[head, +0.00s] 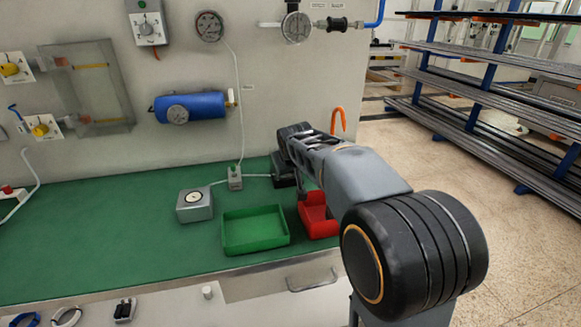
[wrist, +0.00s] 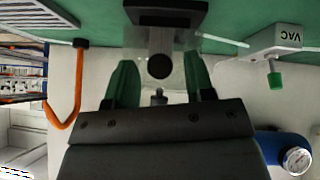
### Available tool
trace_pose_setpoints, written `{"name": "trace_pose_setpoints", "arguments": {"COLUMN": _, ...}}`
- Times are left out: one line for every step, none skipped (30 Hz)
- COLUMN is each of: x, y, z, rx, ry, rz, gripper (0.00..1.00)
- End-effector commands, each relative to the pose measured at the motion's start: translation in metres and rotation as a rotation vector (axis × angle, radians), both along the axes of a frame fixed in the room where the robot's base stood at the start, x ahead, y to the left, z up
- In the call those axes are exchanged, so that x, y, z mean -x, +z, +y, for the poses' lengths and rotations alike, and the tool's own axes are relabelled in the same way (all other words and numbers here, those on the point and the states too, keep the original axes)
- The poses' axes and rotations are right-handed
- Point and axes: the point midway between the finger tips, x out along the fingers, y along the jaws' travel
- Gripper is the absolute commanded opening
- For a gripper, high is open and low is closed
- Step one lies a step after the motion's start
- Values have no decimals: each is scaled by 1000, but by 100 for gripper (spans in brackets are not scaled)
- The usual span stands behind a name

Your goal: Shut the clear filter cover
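A small black filter block (head: 284,172) sits on the green bench near the wall, joined by a pale tube to the VAC box. In the wrist view the black block (wrist: 140,14) is at the top. A faint clear cover (wrist: 180,70) shows beside it, raised away from the block. Its edges are hard to make out. My gripper (wrist: 158,62) has its two dark green fingers wide apart, with the clear cover behind or between them. I cannot tell whether they touch it. In the head view my arm hides the gripper.
A VAC box (wrist: 275,43) with a green knob stands beside the block. A green tray (head: 255,247), a red bin (head: 316,228) and a grey gauge box (head: 195,212) are on the bench. An orange hook (head: 338,121) and blue cylinder (head: 205,105) are by the wall.

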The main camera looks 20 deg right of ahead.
Motion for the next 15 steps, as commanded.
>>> {"name": "trace_pose_setpoints", "arguments": {"x": 0, "y": 1, "z": 0, "rx": 1, "ry": 0, "rz": -2, "gripper": 50}}
{"name": "trace_pose_setpoints", "arguments": {"x": 0, "y": 1, "z": 0, "rx": 1, "ry": 0, "rz": -2, "gripper": 50}}
{"name": "trace_pose_setpoints", "arguments": {"x": 0, "y": 1, "z": 0, "rx": 1, "ry": 0, "rz": -3, "gripper": 50}}
{"name": "trace_pose_setpoints", "arguments": {"x": 0, "y": 1, "z": 0, "rx": 1, "ry": 0, "rz": -3, "gripper": 50}}
{"name": "trace_pose_setpoints", "arguments": {"x": 0, "y": 1, "z": 0, "rx": 1, "ry": 0, "rz": -4, "gripper": 50}}
{"name": "trace_pose_setpoints", "arguments": {"x": 0, "y": 2, "z": 0, "rx": 1, "ry": 0, "rz": -4, "gripper": 50}}
{"name": "trace_pose_setpoints", "arguments": {"x": 0, "y": 2, "z": 0, "rx": 1, "ry": 0, "rz": -5, "gripper": 50}}
{"name": "trace_pose_setpoints", "arguments": {"x": 0, "y": 3, "z": 0, "rx": 1, "ry": 0, "rz": -5, "gripper": 50}}
{"name": "trace_pose_setpoints", "arguments": {"x": 2, "y": 5, "z": 0, "rx": 1, "ry": 1, "rz": -6, "gripper": 50}}
{"name": "trace_pose_setpoints", "arguments": {"x": 3, "y": 7, "z": 1, "rx": 1, "ry": 1, "rz": -6, "gripper": 50}}
{"name": "trace_pose_setpoints", "arguments": {"x": 5, "y": 10, "z": 1, "rx": 1, "ry": 0, "rz": -7, "gripper": 50}}
{"name": "trace_pose_setpoints", "arguments": {"x": 8, "y": 15, "z": 2, "rx": 1, "ry": 1, "rz": -9, "gripper": 50}}
{"name": "trace_pose_setpoints", "arguments": {"x": 11, "y": 19, "z": 2, "rx": 1, "ry": 1, "rz": -9, "gripper": 50}}
{"name": "trace_pose_setpoints", "arguments": {"x": 15, "y": 23, "z": 3, "rx": 1, "ry": 0, "rz": -8, "gripper": 50}}
{"name": "trace_pose_setpoints", "arguments": {"x": 20, "y": 29, "z": 4, "rx": 1, "ry": 1, "rz": -9, "gripper": 50}}
